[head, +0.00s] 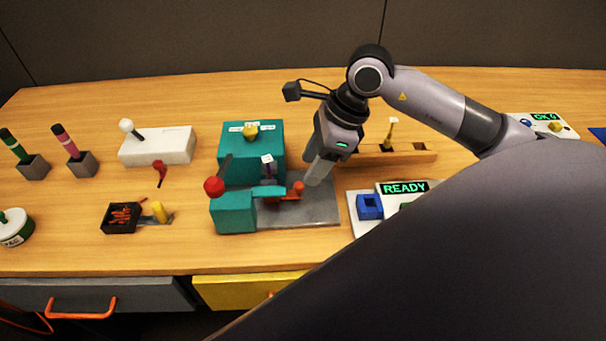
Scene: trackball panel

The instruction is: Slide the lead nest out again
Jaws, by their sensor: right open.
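A teal machine (235,212) with a red ball-topped lever stands on a grey base plate (322,212) in the middle of the table. A teal arm reaches right from its front block, with an orange knob (298,188) at the end. I take the small slide by this knob to be the lead nest, but it is too small to make out clearly. My right gripper (316,176) points down just right of the orange knob, open; its fingertips are close to the knob, and I cannot tell whether they touch. My left gripper is out of view.
A white panel reading READY (402,187) with a blue block lies to the right, partly behind my arm. A wooden rack (415,157) stands behind. A white joystick box (158,145), a black tray (121,218) and two pens in holders are left. Drawers sit below the front edge.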

